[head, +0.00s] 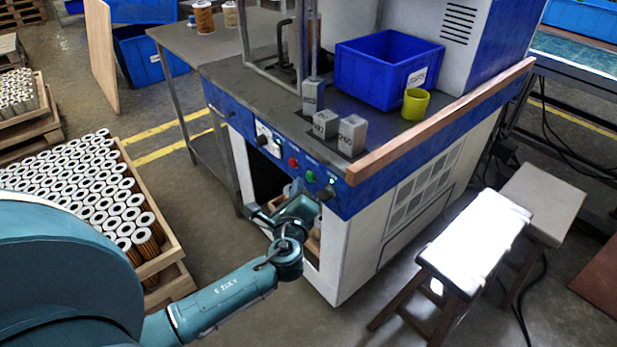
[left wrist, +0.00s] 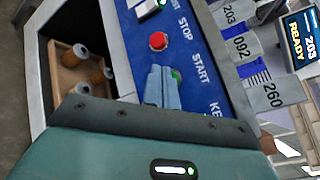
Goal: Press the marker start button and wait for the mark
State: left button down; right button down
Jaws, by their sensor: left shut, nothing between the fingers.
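The marking machine's blue front panel (head: 270,135) carries a row of controls. The green START button (head: 310,176) shows right of the red STOP button (head: 293,161). In the left wrist view the green button (left wrist: 176,74) is partly hidden by my fingertips, and the red button (left wrist: 158,41) is clear. My left gripper (head: 303,202) is shut and empty, in front of the panel. Its closed fingers (left wrist: 162,84) point at the START button; I cannot tell whether they touch it. A display (left wrist: 300,38) reads "203 READY". My right gripper is not in view.
Grey numbered blocks (head: 325,124), a yellow cup (head: 415,104) and a blue bin (head: 388,72) stand on the machine top. A wooden edge rail (head: 440,119) borders it. Crated filter cartridges (head: 90,190) are at left, stools (head: 475,240) at right.

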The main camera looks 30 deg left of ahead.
pick_arm(q)
jog(key=shift+w+d, duration=0.1)
jog(key=shift+w, duration=0.05)
jog(key=shift+w+d, duration=0.1)
jog(key=shift+w, duration=0.15)
jog(key=shift+w+d, duration=0.1)
jog(key=shift+w, duration=0.25)
dwell(0.8)
jog(key=shift+s, duration=0.1)
jog(key=shift+s+a, duration=0.3)
jog(key=shift+s, duration=0.35)
jog(key=shift+s+a+p, duration=0.25)
jog(key=shift+s+a, duration=0.05)
jog(key=shift+s, duration=0.45)
jog(key=shift+s+a+p, duration=0.25)
jog(key=shift+s+a, duration=0.1)
jog(key=shift+s, duration=0.45)
jog(key=shift+s+a+p, duration=0.25)
jog(key=shift+s+a, duration=0.05)
jog(key=shift+s, duration=0.45)
